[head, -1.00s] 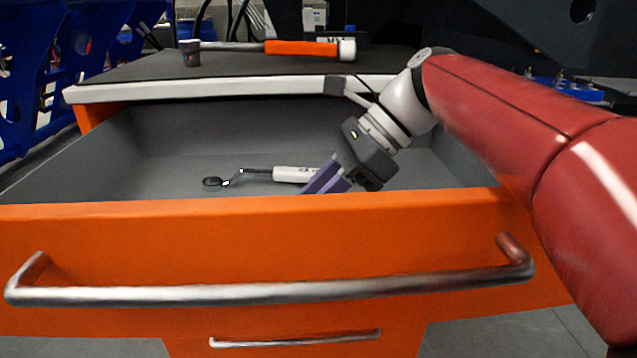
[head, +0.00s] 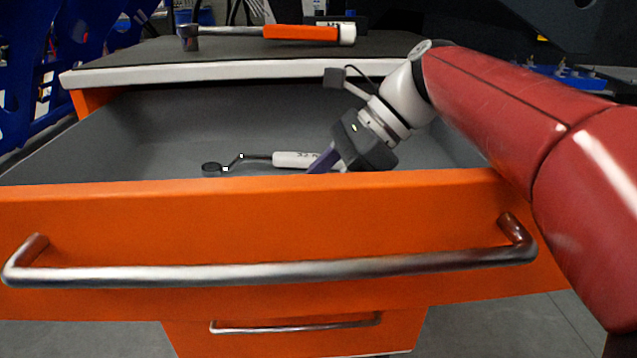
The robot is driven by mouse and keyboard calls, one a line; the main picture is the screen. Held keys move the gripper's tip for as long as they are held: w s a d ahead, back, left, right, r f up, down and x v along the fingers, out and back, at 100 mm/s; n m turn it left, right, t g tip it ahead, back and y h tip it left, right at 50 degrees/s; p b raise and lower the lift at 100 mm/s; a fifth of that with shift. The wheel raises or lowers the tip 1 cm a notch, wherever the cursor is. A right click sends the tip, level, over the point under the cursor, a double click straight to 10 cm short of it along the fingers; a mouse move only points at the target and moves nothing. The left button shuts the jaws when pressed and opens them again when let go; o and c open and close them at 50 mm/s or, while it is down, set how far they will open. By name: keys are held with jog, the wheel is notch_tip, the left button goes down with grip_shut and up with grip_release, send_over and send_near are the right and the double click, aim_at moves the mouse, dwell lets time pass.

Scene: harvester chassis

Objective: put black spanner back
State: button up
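No black spanner can be made out for certain. An orange drawer (head: 265,215) is open in front of me. In it lies a tool (head: 296,159) with a white handle, a thin bent shaft and a dark round end (head: 211,168). My gripper (head: 320,163) reaches down into the drawer at the right end of that handle. Its purple fingers are mostly hidden behind the drawer front, so I cannot see whether they are open, or whether they touch or hold anything.
The drawer's left part is clear. The drawer front with its metal handle (head: 270,272) stands between me and the drawer floor. A blue rack (head: 40,80) is at left.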

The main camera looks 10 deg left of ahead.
jog(key=shift+p+v, duration=0.85)
jog(key=shift+v, duration=3.1)
